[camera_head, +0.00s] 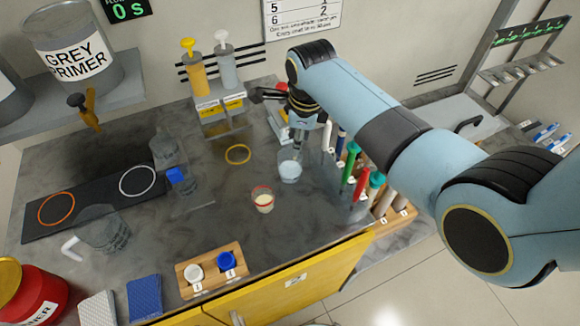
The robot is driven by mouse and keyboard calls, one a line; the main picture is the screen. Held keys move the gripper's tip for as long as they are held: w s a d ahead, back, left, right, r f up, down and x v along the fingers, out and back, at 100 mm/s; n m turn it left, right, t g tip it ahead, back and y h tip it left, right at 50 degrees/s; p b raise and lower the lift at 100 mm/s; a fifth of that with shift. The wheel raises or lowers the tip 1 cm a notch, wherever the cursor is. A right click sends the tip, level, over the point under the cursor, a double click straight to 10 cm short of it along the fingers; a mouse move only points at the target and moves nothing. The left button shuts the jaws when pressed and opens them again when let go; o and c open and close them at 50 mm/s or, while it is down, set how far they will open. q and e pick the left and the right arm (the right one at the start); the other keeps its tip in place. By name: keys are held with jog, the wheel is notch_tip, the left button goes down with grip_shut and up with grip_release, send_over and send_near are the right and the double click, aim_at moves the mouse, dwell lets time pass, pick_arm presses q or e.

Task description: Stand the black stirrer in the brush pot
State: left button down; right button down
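My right gripper (298,136) hangs from the arm that comes in from the right. Its dark wrist is over the back right of the counter, and its fingers are close above a clear beaker (289,167) with pale contents. The fingers are small and partly hidden, so I cannot tell whether they are open or hold anything. Several upright rods, among them a red one (361,186) and a green one (349,163), stand at the counter's right edge, partly behind my arm. I cannot pick out the black stirrer or the brush pot with certainty. My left gripper is not in view.
A small cup with a red rim (263,200) stands mid-counter. A wooden holder (213,270) with a white and a blue cap is at the front. Two pump bottles (211,72) stand at the back. A glass jug (104,234) is at left.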

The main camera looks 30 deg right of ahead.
jog(key=shift+f, duration=0.7)
jog(key=c, duration=1.2)
grip_release()
jog(key=shift+r, duration=0.25)
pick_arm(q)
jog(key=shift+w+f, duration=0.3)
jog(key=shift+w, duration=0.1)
pick_arm(e)
jog(key=v, duration=1.1)
jog(key=shift+s+r, duration=0.1)
jog(key=shift+r, duration=0.15)
